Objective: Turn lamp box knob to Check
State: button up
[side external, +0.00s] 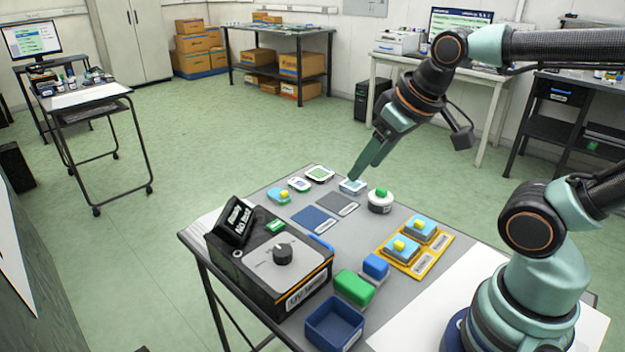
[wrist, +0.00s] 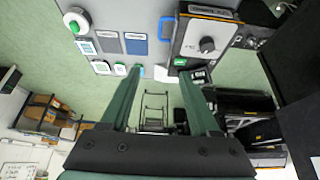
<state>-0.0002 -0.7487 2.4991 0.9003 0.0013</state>
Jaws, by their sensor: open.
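The lamp box (side external: 262,278) is a black box with a pale top panel, standing at the near left of the table. Its black round knob (side external: 282,253) sits on that panel; the position it points to is too small to read. In the wrist view the knob (wrist: 207,44) shows at upper right, on the box's panel (wrist: 193,36), right of the fingers. My gripper (side external: 357,176) points down over the far part of the table, away from the knob. In the wrist view my gripper (wrist: 160,74) has its two fingers apart, with nothing between them.
A black sign (side external: 234,221) tilts up at the box's back. A green block (side external: 354,288), a blue block (side external: 375,266) and an open blue bin (side external: 333,328) stand right of it. A yellow tray (side external: 437,261) holds two blue items. Flat mats (side external: 314,218) lie between.

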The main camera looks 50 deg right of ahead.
jog(key=w+a+m+g, duration=0.1)
jog(key=w+a, duration=0.1)
jog(key=w+a+m+g, duration=0.1)
jog(key=w+a, duration=0.1)
jog(key=shift+w+a, duration=0.2)
jog(key=shift+a, duration=0.05)
jog(key=m+g, duration=0.3)
jog(key=g, duration=0.1)
send_over(282, 249)
notch_tip(282, 249, down, 4)
jog(key=f, duration=0.1)
notch_tip(282, 249, down, 12)
jog(key=shift+r, duration=0.2)
grip_shut()
